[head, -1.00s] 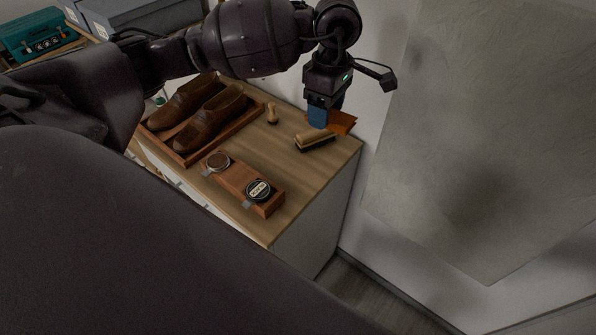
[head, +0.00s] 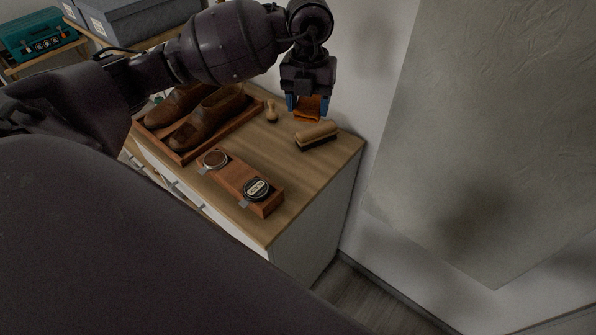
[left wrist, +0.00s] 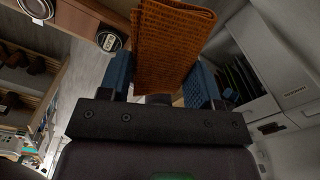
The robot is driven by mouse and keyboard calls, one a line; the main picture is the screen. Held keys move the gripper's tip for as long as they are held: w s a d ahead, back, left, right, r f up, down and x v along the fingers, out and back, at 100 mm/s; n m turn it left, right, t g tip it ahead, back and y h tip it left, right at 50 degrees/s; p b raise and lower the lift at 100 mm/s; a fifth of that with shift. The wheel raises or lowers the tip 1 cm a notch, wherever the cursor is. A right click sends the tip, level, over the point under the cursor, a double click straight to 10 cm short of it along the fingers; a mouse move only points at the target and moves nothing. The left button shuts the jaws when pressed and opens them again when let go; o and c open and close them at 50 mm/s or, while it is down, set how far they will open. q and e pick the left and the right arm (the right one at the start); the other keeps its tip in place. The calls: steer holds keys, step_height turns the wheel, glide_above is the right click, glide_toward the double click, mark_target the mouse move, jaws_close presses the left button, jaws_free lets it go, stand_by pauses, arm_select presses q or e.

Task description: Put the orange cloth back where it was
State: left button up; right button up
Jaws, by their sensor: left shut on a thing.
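My left gripper (head: 308,106) is above the back right part of the wooden cabinet top, near the wall. Its blue fingers are shut on the orange cloth (head: 307,110). In the left wrist view the folded, textured cloth (left wrist: 168,45) stands between the blue fingers of the gripper (left wrist: 162,80). In the head view the cloth appears behind the brush, and its gap to the top is hard to judge. My right gripper is not in view.
A brush (head: 317,136) lies in front of the cloth. A small wooden dauber (head: 271,111) stands to its left. A wooden tray (head: 185,157) holds brown shoes (head: 207,117). A wooden holder (head: 240,183) carries round tins. Bare cabinet top (head: 300,180) shows at front right.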

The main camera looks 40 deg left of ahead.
arm_select(q)
steer(key=n, duration=0.2)
steer(key=a+n, duration=0.1)
steer(key=shift+f+n, duration=0.35)
steer(key=shift+n, duration=0.05)
steer(key=n, duration=0.3)
steer(key=a+n+b, duration=0.1)
steer(key=shift+w+f, duration=0.1)
steer(key=shift+f, duration=0.2)
steer(key=shift+f+n, duration=0.1)
steer(key=shift+n, duration=0.3)
steer(key=b, duration=0.1)
glide_above(300, 174)
step_height(300, 174, down, 14)
steer(key=shift+f, duration=1.25)
step_height(300, 174, down, 3)
steer(key=shift+f+b, duration=0.15)
steer(key=shift+b, duration=0.2)
